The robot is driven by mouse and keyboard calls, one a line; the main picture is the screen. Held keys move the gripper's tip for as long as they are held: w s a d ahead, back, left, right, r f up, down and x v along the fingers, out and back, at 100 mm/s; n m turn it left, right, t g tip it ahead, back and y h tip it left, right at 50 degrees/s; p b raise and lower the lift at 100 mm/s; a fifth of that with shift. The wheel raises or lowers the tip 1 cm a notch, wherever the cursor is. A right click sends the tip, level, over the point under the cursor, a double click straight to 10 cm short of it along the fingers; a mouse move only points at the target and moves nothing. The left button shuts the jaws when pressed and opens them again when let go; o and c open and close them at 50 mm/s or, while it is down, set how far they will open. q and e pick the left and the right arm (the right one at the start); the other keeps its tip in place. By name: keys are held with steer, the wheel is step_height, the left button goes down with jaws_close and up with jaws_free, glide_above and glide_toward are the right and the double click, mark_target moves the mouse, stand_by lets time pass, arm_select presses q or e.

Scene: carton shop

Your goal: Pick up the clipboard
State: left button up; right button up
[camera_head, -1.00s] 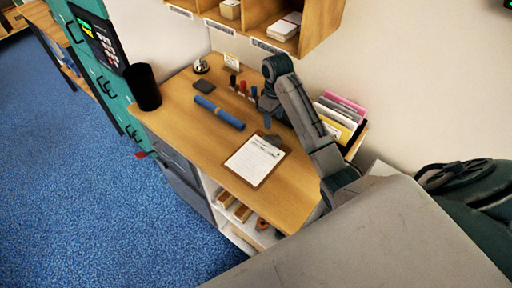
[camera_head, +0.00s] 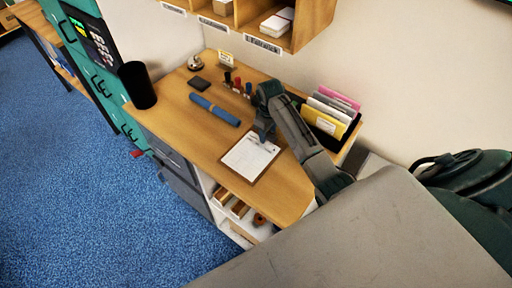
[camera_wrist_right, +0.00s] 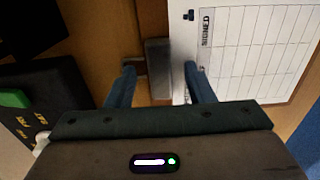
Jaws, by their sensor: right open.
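The clipboard (camera_head: 247,160) lies flat on the wooden desk, a brown board with a white printed sheet. In the right wrist view its gridded sheet (camera_wrist_right: 250,50), marked "SIGNED", fills the upper right. A grey metal piece (camera_wrist_right: 158,65), which looks like its clip, shows between my fingers. My right gripper (camera_head: 266,138) is open at the clipboard's far end. In the wrist view my right gripper (camera_wrist_right: 160,88) has one finger over the sheet and the other left of the grey piece. I cannot tell whether they touch. My left gripper is not in view.
On the desk (camera_head: 185,125) are a blue roll (camera_head: 215,109), a dark pad (camera_head: 199,83), a bell (camera_head: 195,62), several stamps (camera_head: 237,84) and a folder rack (camera_head: 328,115). A black cylinder (camera_head: 137,85) stands at the left. Wall cubbies (camera_head: 310,25) hang above.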

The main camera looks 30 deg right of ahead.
jaws_close()
steer(key=shift+r, duration=0.15)
